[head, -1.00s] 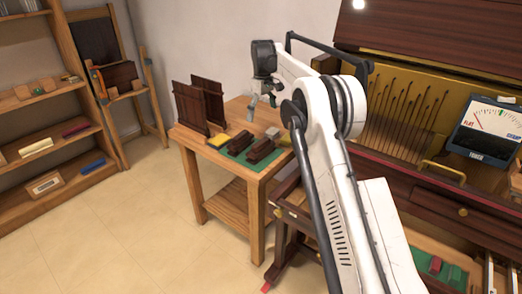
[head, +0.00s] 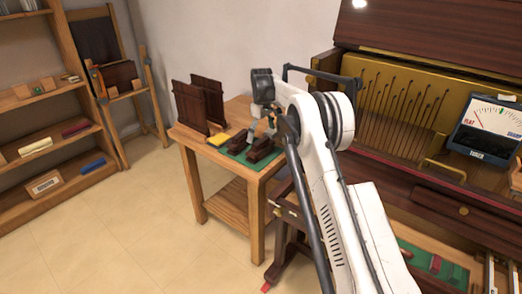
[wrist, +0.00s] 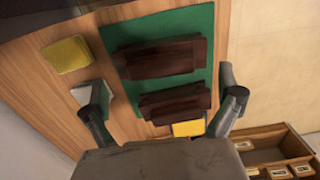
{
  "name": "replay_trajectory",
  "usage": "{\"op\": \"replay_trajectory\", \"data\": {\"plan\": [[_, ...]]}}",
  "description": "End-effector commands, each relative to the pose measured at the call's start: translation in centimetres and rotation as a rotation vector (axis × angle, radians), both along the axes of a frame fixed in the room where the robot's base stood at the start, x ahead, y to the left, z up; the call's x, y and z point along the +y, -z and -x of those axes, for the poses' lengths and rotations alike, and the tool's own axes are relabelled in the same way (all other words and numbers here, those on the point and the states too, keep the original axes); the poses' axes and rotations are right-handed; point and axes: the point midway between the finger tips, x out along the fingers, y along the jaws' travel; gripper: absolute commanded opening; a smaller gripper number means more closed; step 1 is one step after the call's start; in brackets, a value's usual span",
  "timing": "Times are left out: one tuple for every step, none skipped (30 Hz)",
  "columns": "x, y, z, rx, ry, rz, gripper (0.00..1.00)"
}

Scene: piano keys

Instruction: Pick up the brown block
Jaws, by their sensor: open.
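Two dark brown blocks with stepped sides lie side by side on a green mat (wrist: 203,20) on the small wooden table. In the wrist view, one brown block (wrist: 163,57) is farther from my gripper and the other brown block (wrist: 175,103) is nearer. In the head view they show as the left block (head: 237,142) and the right block (head: 262,151). My gripper (wrist: 161,98) is open and empty, its fingers on either side of the nearer block's ends as seen from the wrist. Contact cannot be told. In the head view my arm partly covers the gripper.
A yellow block (wrist: 67,54) and a pale grey block (wrist: 92,91), partly behind a finger, lie beside the mat. Another yellow piece (wrist: 188,128) lies near the nearer brown block. Upright dark panels (head: 200,103) stand at the table's back left. The piano (head: 420,165) is to the right.

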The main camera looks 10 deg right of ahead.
Motion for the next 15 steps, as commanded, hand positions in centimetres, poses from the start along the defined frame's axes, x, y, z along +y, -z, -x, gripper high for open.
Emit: {"op": "replay_trajectory", "data": {"plan": [[0.1, 0.7, -0.1, 0.000, 0.000, 0.000, 1.00], [0.1, 1.1, -0.1, 0.000, 0.000, 0.000, 1.00], [0.1, 1.6, -0.2, 0.000, 0.000, 0.000, 1.00], [0.2, 2.1, -0.2, 0.000, 0.000, 0.000, 1.00], [0.2, 2.5, -0.3, 0.000, 0.000, 0.000, 1.00], [0.2, 3.1, -0.3, 0.000, 0.000, 0.000, 1.00], [0.2, 3.5, -0.3, 0.000, 0.000, 0.000, 1.00], [0.2, 3.8, -0.3, 0.000, 0.000, 0.000, 1.00], [0.2, 4.2, -0.3, 0.000, 0.000, 0.000, 1.00], [0.2, 4.3, -0.3, 0.000, 0.000, 0.000, 1.00], [0.2, 4.4, -0.3, 0.000, 0.000, 0.000, 1.00], [0.2, 4.4, -0.2, 0.000, 0.000, 0.000, 1.00], [0.2, 4.4, -0.2, 0.000, 0.000, 0.000, 1.00], [0.2, 4.4, -0.2, 0.000, 0.000, 0.000, 1.00], [0.2, 4.4, -0.3, 0.000, 0.000, 0.000, 1.00]]}}
